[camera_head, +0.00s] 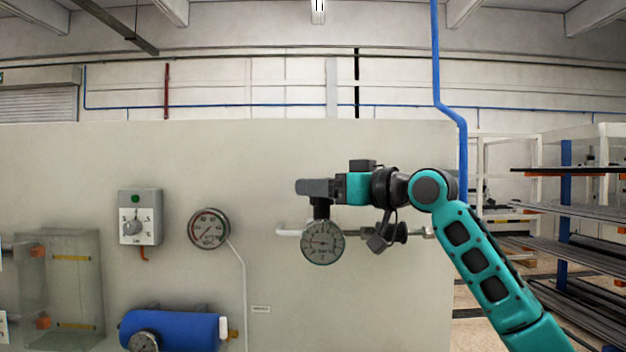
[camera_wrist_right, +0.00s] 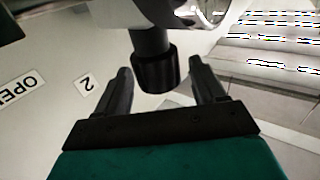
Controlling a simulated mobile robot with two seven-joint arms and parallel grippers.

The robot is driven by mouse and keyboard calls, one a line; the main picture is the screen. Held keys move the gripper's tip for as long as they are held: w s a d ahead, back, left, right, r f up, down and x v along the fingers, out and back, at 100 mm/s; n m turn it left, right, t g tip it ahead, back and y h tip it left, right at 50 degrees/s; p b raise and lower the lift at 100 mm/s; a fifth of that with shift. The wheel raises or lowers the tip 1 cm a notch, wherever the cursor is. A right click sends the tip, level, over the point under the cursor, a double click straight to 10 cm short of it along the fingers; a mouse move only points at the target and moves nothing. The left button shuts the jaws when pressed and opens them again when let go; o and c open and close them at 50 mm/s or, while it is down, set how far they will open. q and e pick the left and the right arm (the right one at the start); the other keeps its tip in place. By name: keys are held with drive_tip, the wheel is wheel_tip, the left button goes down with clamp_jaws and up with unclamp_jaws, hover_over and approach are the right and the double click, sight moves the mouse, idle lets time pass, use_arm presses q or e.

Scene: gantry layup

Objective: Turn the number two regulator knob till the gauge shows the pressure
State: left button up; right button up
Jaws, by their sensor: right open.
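The number two regulator is on the grey wall panel, with a round white gauge (camera_head: 322,243) at its front. The gauge numbers are too small to read. Its black knob (camera_head: 321,208) stands above the gauge, under my right gripper (camera_head: 313,188). In the right wrist view the black knob (camera_wrist_right: 155,70) sits between the two fingers of my right gripper (camera_wrist_right: 160,70). The gripper is open, with a gap on each side of the knob. A label with a 2 (camera_wrist_right: 87,84) is beside it. My left gripper is not in view.
A pipe (camera_head: 288,233) runs through the regulator. A label reading OPE (camera_wrist_right: 22,92) is partly cut off. Shelves (camera_head: 570,220) stand right.

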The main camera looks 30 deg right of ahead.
drive_tip(key=shift+x, duration=1.15)
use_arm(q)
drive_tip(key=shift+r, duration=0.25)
use_arm(e)
drive_tip(key=c, duration=1)
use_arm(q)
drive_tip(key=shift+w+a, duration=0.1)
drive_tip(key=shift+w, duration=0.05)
use_arm(e)
drive_tip(key=shift+h, duration=0.4)
